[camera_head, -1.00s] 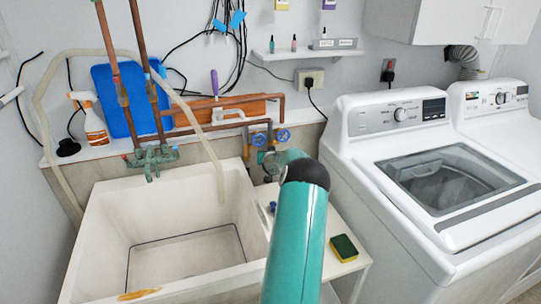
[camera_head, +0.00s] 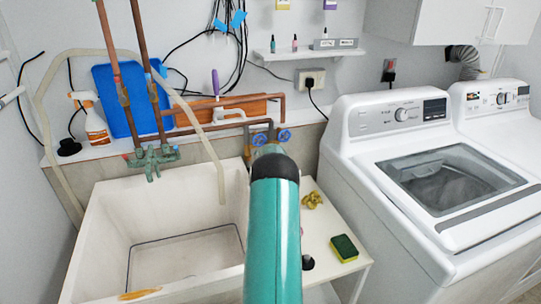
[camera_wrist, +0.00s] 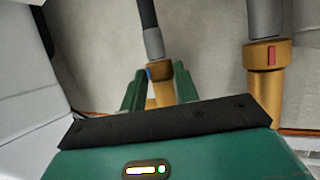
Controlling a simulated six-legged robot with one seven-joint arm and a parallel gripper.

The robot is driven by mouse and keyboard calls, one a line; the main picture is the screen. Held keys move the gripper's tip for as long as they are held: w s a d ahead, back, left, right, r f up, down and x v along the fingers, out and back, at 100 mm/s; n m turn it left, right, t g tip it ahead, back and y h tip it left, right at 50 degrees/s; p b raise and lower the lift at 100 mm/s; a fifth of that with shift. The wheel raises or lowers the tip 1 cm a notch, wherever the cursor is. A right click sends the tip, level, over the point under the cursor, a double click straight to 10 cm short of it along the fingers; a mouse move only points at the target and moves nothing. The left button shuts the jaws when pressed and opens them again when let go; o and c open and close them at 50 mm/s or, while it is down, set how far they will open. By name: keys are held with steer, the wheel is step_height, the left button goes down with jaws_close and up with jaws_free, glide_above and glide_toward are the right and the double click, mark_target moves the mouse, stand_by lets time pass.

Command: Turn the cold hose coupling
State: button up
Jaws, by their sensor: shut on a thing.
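In the wrist view, the cold hose coupling (camera_wrist: 162,94) is a brass collar with a blue mark, on the end of a dark hose with a grey sleeve. My gripper (camera_wrist: 158,86) has one green finger on each side of it and is shut on it. To its right is a second brass coupling (camera_wrist: 263,75) with a red mark, outside my fingers. In the head view, two blue valve handles (camera_head: 284,135) show on the wall pipes. My arm hides my gripper and the couplings there.
A white sink (camera_head: 100,220) stands left of my arm. A side table (camera_head: 322,232) holds a brass-coloured item (camera_head: 312,200) and a yellow-green sponge (camera_head: 344,247). The washing machine (camera_head: 370,165) stands to the right. A pale hose (camera_head: 213,155) hangs into the sink.

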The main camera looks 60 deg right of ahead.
steer(key=o, duration=0.9)
steer(key=shift+f, duration=0.2)
steer(key=shift+o, duration=0.4)
steer(key=shift+r, duration=0.1)
steer(key=v, duration=1.4)
